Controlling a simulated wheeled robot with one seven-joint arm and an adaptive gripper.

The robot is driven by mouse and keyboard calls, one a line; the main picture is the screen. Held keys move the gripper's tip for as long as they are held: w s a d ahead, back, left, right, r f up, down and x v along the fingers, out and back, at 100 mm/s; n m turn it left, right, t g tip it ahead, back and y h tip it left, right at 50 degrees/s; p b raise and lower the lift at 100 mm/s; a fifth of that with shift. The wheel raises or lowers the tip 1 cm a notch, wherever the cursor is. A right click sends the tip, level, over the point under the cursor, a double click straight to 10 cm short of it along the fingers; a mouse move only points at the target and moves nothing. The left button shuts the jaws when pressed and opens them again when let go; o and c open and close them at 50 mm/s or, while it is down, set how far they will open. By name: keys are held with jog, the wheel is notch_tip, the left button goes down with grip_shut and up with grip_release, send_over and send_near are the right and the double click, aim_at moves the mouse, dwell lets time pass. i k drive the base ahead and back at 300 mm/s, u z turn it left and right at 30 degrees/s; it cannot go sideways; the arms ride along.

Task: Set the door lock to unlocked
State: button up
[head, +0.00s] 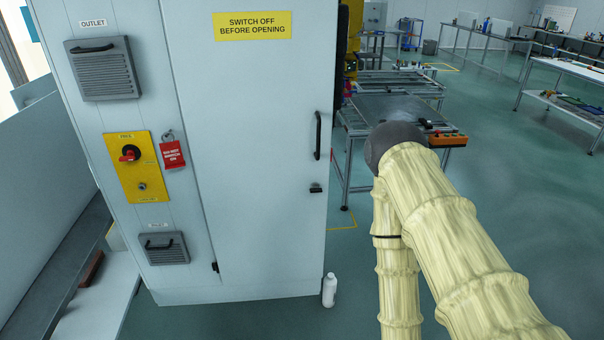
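A tall light-grey cabinet door (255,130) is closed, with a yellow sign (252,26) reading "SWITCH OFF BEFORE OPENING". A black vertical handle (318,136) and a small black latch-like part (316,188) sit near its right edge. Left of the door, a yellow plate (137,166) carries a red rotary switch (130,154) and a small round silver lock-like part (142,186). The small labels there are too small to read, and I cannot tell the lock's setting. My arm, in a cream cover, is at the right; my gripper is out of view.
A red tag (172,154) hangs beside the yellow plate. Vent panels (103,68) and (166,248) with black handles are on the cabinet. A white bottle (329,290) stands on the floor by the door's lower right corner. A metal table (390,108) stands behind my arm.

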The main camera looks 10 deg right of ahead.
aim_at(315, 186)
jog(key=z, duration=1.85)
jog(key=i, duration=0.6)
jog(key=u, duration=1.8)
